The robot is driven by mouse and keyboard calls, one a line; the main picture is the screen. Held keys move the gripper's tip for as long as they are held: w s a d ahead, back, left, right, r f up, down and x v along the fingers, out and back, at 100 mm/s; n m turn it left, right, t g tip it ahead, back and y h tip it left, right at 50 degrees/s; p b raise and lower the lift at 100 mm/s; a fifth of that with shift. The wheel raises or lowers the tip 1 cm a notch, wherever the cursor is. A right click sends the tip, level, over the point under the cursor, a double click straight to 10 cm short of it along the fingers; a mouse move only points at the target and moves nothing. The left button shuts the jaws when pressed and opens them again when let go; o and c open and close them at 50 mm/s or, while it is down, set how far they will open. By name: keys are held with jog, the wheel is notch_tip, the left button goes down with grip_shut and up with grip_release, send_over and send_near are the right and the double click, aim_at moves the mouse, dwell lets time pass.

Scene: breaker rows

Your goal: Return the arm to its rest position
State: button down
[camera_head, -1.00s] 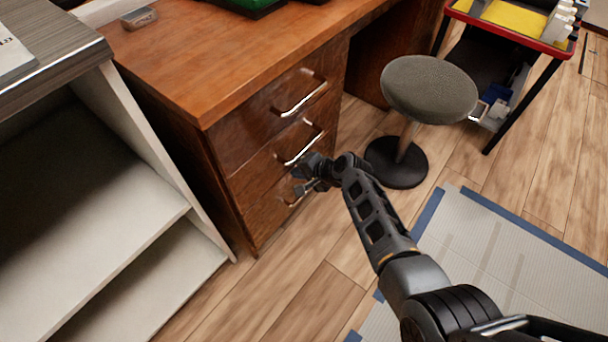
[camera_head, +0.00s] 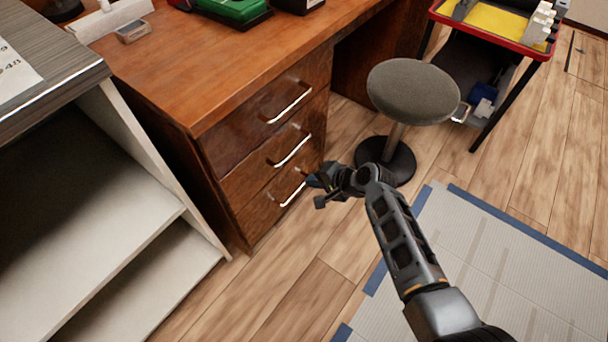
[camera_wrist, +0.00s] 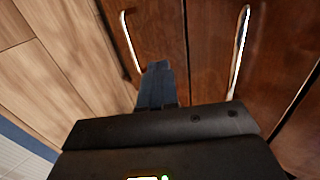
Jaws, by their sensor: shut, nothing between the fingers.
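My gripper (camera_head: 318,190) is in the head view at the lower right of the wooden desk's drawers, in front of the lowest drawer's handle (camera_head: 293,194). In the wrist view my gripper (camera_wrist: 157,70) is shut with its fingers together and nothing held. It points toward the drawer fronts, with one silver handle on each side of it in that view. Whether it touches the desk cannot be told. My arm stretches from the lower right of the head view.
The wooden desk (camera_head: 215,75) has three drawers, all looking closed. A grey stool (camera_head: 412,92) stands right behind my arm. A white shelf unit (camera_head: 120,225) is at left. A red-rimmed cart (camera_head: 490,35) stands at the back right. Open wood floor lies below the gripper.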

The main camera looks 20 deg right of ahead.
jog(key=v, duration=0.3)
jog(key=shift+p, duration=0.3)
jog(key=s+d+n+t+h, duration=0.15)
jog(key=s+d, duration=0.25)
jog(key=s, duration=0.6)
jog(key=s+d+n+t+h, duration=0.1)
jog(key=s+d+n+h, duration=0.2)
jog(key=s, duration=0.7)
jog(key=s+d+r+n, duration=0.1)
jog(key=s+d+r, duration=0.1)
jog(key=s+r, duration=0.5)
jog(key=s+a+r+n+t+h, duration=0.1)
jog(key=s+a+r+n+t, duration=0.15)
jog(key=s+r, duration=0.7)
jog(key=s+a+r+n+t, duration=0.25)
jog(key=s+r, duration=0.35)
jog(key=r, duration=0.6)
notch_tip(320, 180, up, 15)
jog(key=p, duration=1.4)
jog(key=shift+f+p, duration=0.15)
jog(key=shift+p, duration=0.15)
